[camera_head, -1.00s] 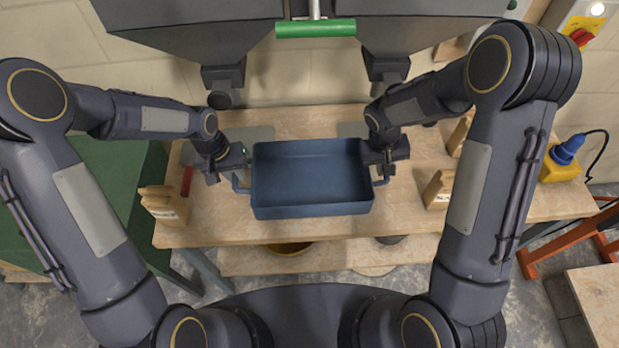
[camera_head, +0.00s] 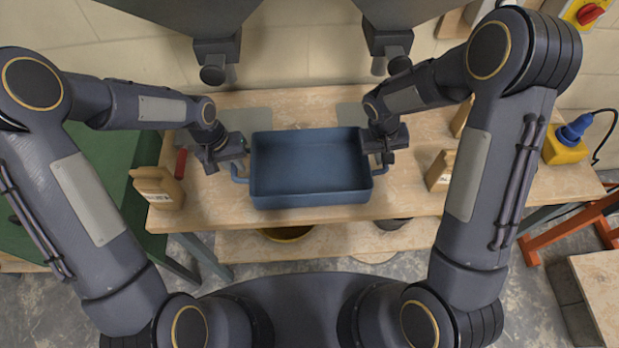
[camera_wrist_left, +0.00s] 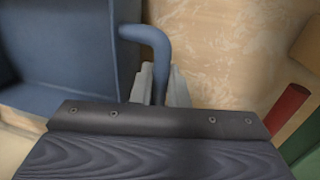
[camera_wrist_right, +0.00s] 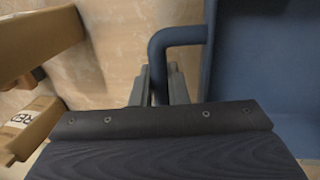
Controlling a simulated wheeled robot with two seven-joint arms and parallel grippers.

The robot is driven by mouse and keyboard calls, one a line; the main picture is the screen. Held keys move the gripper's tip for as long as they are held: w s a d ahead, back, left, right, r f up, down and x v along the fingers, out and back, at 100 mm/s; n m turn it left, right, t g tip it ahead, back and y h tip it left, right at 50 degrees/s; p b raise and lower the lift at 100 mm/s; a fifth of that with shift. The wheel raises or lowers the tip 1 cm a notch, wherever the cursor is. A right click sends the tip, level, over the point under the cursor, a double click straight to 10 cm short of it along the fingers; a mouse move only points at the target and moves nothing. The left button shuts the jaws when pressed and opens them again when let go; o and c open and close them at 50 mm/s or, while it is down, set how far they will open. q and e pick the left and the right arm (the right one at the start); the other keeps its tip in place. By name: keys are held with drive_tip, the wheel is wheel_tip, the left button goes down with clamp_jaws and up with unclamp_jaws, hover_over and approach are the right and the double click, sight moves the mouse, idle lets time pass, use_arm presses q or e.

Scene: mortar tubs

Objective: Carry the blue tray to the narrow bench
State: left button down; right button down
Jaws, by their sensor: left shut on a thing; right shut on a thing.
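The blue tray (camera_head: 312,198) is empty and looks level, over the wooden bench in front of me. I cannot tell whether its base touches the bench top. My left gripper (camera_head: 236,160) is shut on the handle at the tray's left end; the left wrist view shows this bent blue handle (camera_wrist_left: 152,38) between the fingers. My right gripper (camera_head: 384,160) is shut on the right-end handle; it also shows in the right wrist view (camera_wrist_right: 178,36). At the lower right is a separate wooden top (camera_head: 598,290), partly cut off; I cannot tell whether it is the narrow bench.
Tan containers stand beside the tray, left (camera_head: 158,187) and right (camera_head: 440,171). A red-handled tool (camera_head: 181,163) lies at the left. Grey hoppers (camera_head: 216,50) hang above the back. An orange stand (camera_head: 568,232) is at the right, a green surface (camera_head: 95,215) at the left.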

use_arm(q)
drive_tip(key=shift+f+b, duration=0.3)
drive_tip(key=shift+f, duration=0.3)
use_arm(e)
drive_tip(key=shift+f, duration=0.6)
use_arm(q)
drive_tip(key=c, duration=1.9)
unclamp_jaws()
drive_tip(key=shift+f, duration=0.15)
use_arm(e)
drive_tip(key=c, duration=1.9)
unclamp_jaws()
drive_tip(key=shift+f, duration=0.15)
use_arm(q)
drive_tip(key=o, duration=0.5)
drive_tip(key=shift+r, duration=0.2)
use_arm(e)
drive_tip(key=o, duration=0.5)
drive_tip(key=shift+r, duration=0.25)
use_arm(q)
wheel_tip(320, 180, up, 12)
drive_tip(key=a, duration=0.2)
drive_tip(key=shift+a+f, duration=0.15)
use_arm(e)
wheel_tip(320, 180, up, 12)
drive_tip(key=a, duration=0.2)
drive_tip(key=shift+a+f, duration=0.15)
